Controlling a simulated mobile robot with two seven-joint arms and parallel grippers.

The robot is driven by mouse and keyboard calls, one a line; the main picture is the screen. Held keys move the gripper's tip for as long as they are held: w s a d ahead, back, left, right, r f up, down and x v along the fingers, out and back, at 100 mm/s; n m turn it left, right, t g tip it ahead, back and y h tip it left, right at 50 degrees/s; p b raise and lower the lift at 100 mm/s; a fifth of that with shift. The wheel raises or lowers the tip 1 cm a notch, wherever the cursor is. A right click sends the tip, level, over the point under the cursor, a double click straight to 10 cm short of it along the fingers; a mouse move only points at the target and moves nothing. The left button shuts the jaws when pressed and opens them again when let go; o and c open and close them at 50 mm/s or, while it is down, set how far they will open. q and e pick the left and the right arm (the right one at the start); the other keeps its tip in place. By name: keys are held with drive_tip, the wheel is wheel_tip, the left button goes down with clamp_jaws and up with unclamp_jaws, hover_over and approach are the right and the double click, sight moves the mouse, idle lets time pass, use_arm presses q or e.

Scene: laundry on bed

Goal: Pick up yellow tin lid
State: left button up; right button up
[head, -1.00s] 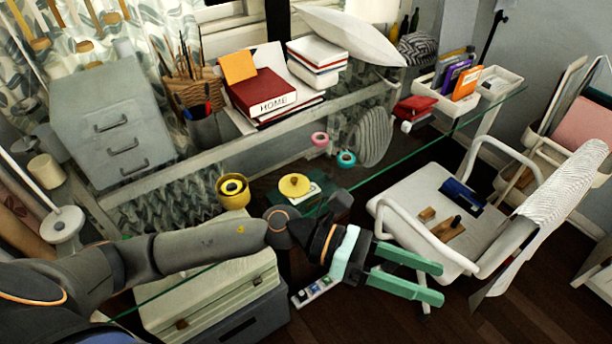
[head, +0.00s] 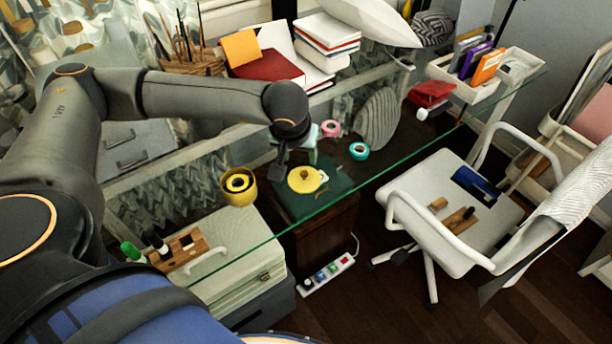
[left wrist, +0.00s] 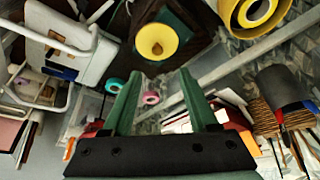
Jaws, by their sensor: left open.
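The yellow tin lid (head: 304,180), round with a small knob, lies on a dark green flat item (head: 322,200) on the glass desk. In the left wrist view the lid (left wrist: 156,42) is at top centre, beyond the fingertips and apart from them. A yellow tin (head: 238,192) with a roll inside stands left of the lid; it also shows in the left wrist view (left wrist: 238,16). My left gripper (left wrist: 162,73) is open, with nothing between its green fingers. In the head view its fingers are mostly hidden behind my wrist, just behind the lid. My right gripper is not in view.
Pink tape (head: 330,129) and teal tape (head: 359,151) lie right of the lid. Books (head: 268,66) and a pen basket (head: 196,66) stand behind. A wooden holder (head: 180,250) is at front left. A white chair (head: 450,190) stands at the right.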

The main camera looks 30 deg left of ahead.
sight(304, 173)
use_arm(q)
drive_tip(key=x, duration=0.9)
drive_tip(key=shift+d+f+p, duration=0.25)
drive_tip(key=shift+f+p, duration=0.1)
drive_tip(key=shift+p, duration=0.05)
clamp_jaws()
